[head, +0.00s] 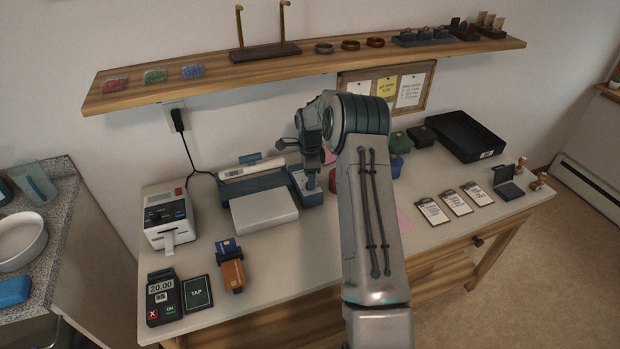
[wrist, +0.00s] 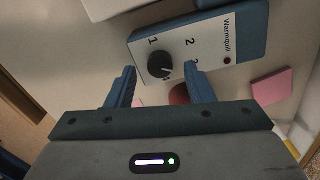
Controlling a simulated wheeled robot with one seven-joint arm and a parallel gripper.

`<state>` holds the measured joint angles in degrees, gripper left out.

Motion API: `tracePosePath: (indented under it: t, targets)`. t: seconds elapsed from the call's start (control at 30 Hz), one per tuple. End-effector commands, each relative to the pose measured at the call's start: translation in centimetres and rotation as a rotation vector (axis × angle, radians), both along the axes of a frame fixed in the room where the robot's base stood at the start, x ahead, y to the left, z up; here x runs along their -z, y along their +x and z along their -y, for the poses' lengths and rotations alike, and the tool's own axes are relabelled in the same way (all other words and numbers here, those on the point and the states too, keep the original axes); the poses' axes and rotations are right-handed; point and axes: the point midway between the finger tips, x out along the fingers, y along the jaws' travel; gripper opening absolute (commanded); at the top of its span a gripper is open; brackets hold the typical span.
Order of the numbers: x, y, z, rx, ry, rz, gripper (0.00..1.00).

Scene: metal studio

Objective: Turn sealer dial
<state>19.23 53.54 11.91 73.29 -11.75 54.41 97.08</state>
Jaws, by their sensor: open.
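The sealer (head: 264,195) stands on the white table in the head view, with a blue body and a pale flat platen in front. Its control panel (wrist: 213,40) shows in the wrist view, with the numbers 1, 2 and 3 legible and a fourth partly hidden. The black round dial (wrist: 160,64) sits on this panel, with a white pointer mark toward its lower right. My gripper (wrist: 163,80) is open, its two blue fingers apart below and to either side of the dial. I cannot tell whether either finger touches it. In the head view my gripper (head: 310,178) is over the panel, partly hidden by my arm.
A label printer (head: 167,215) and a card terminal (head: 163,297) stand on the left of the table. A wooden shelf (head: 300,66) runs above the back. A black tray (head: 458,136) and several tags (head: 432,211) lie on the right.

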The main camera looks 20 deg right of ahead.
Motion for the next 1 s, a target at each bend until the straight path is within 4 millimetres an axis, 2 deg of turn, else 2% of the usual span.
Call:
tracePosePath:
  t: [0.2,0.47,0.5,0.6,0.67,1.0]
  targets:
    - [1.7,0.0,0.0,0.0,0.0,0.0,0.48]
    - [1.9,0.0,0.0,0.0,0.0,0.001,0.48]
    - [1.9,0.0,0.0,0.0,0.0,0.001,0.45]
    - [1.9,0.0,0.0,0.0,0.0,0.001,0.17]
    - [1.9,0.0,0.0,0.0,0.0,0.001,0.03]
    - [1.9,0.0,0.0,-0.033,-0.001,0.002,0.03]
